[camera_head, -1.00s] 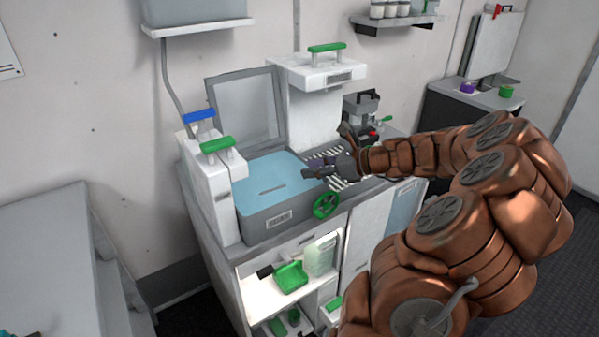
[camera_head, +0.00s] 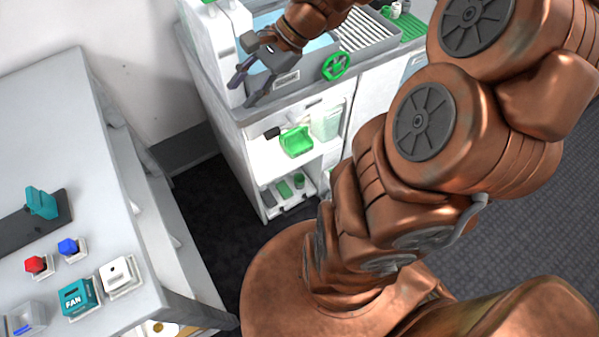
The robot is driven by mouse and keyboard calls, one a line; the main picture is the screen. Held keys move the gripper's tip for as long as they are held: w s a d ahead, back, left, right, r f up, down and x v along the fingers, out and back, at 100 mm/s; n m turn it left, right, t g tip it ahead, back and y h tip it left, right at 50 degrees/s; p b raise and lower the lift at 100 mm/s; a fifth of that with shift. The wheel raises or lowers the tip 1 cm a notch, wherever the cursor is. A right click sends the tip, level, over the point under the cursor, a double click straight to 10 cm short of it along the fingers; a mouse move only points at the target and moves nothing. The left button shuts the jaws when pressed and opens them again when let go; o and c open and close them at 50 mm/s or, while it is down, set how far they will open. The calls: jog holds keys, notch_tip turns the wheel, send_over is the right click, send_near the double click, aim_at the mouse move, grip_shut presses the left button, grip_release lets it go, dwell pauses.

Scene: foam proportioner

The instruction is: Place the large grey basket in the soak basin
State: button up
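The soak basin (camera_head: 308,73) is a grey box with blue liquid and a label on its front, set in the counter at the top of the head view. My arm hides part of its top. My gripper (camera_head: 243,95) is in front of the basin's left end, pointing down and left. Its two dark fingers are spread and hold nothing. I cannot make out a large grey basket in this view.
A green bin (camera_head: 296,142) and a pale green jug (camera_head: 327,122) stand on the open shelf below. A green handwheel (camera_head: 336,66) projects beside the basin. A ribbed drainboard (camera_head: 368,30) lies right of it. A grey desk (camera_head: 90,190) with buttons fills the left.

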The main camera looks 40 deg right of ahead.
jog(key=s+a+f+n+g+h, duration=0.25)
jog(key=s+a+n, duration=0.35)
jog(key=s+n, duration=0.3)
jog(key=s+d+f+n+g+h, duration=0.1)
jog(key=s+n+h, duration=0.4)
jog(key=s, duration=0.6)
jog(key=shift+s+d+f+n+g, duration=0.2)
jog(key=shift+s+d+n+g, duration=0.2)
jog(key=shift+d+n+g, duration=0.45)
jog(key=shift+d, duration=0.15)
